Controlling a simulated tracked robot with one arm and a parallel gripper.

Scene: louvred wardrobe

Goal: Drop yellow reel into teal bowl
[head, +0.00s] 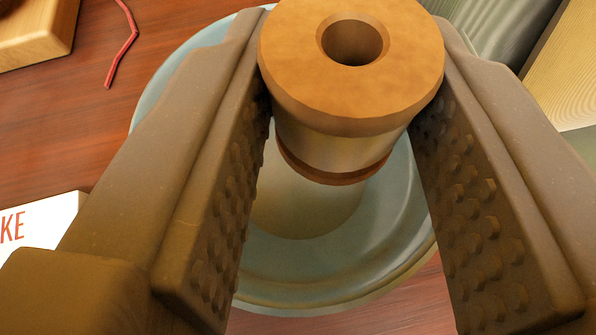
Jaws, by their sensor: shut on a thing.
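The yellow reel (345,105) has an orange-brown wooden flange with a round hole facing me and a paler, yellowish wound middle. My gripper (351,75) is shut on it, with one ridged finger on each side of the flange. The teal bowl (330,285) is beneath and behind the reel, and the reel shows against its inside. The fingers and reel hide much of the bowl. A pale rounded patch shows in the bowl below the reel; I cannot tell whether it is a thing or the bowl's floor. The height of the reel above the bowl is unclear.
A white card or box with red letters (40,230) is at the left. A red string-like piece (125,45) lies on the reddish wood surface (60,130) near a pale wooden block (35,35) at upper left. Grey and pale wooden surfaces stand at upper right.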

